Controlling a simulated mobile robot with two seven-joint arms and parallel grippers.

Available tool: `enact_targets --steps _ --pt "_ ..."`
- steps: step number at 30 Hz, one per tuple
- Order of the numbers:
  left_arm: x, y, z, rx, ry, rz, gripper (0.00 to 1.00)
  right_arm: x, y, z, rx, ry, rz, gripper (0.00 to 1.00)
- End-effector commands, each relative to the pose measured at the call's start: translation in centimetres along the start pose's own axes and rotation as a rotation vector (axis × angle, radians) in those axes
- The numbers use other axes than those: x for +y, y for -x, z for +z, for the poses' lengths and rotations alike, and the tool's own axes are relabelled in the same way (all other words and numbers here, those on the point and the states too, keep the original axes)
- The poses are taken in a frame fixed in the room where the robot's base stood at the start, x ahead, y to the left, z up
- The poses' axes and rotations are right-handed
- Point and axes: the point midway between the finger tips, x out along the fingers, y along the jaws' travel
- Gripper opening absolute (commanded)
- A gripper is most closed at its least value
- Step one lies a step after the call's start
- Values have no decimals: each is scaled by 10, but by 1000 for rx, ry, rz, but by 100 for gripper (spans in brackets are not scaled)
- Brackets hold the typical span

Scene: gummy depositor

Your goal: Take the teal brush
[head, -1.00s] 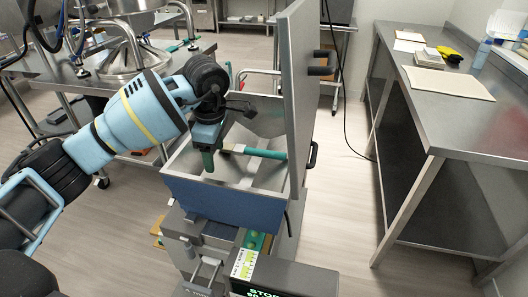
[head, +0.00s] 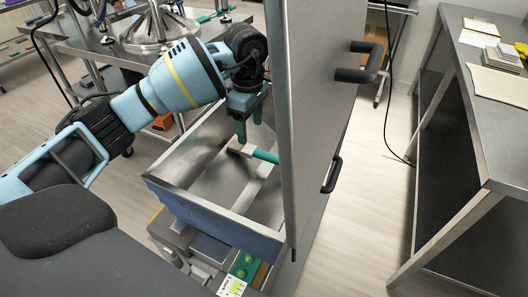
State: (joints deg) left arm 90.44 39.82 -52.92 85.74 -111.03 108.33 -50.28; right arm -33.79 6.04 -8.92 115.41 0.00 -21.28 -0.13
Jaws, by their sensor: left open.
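The teal brush (head: 264,156) lies inside the open metal hopper (head: 172,200) of the depositor. Its pale bristle end shows at the left, and the far part of its teal handle is hidden behind the upright lid. My left gripper (head: 249,124) reaches into the hopper from above, open, with its teal fingers pointing down. The fingers are just above the bristle end of the brush in the picture; I cannot tell whether they touch it. Nothing shows between the fingers. My right gripper is not in view.
The tall grey lid (head: 312,110) stands upright at the hopper's right side, with black handles, close to my left gripper. A steel table (head: 485,130) stands at the right. A steel cart (head: 90,45) is behind my left arm. The floor between lid and table is clear except for a cable.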

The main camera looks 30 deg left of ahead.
Motion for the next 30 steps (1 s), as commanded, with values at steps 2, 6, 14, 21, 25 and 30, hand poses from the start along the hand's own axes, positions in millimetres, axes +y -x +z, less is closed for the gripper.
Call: enact_targets --steps 2,6,14,21,25,30 --pt "0 -10 0 0 0 -3 62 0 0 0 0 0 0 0" --pt "0 -20 0 0 -1 -2 62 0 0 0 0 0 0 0" --pt "-1 -35 1 1 0 -4 62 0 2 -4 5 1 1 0" --pt "-1 -67 1 0 -1 -3 62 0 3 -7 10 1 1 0" --pt "-1 -72 1 0 0 0 62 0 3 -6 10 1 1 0" --pt "-1 -72 1 0 0 0 62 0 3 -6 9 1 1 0"
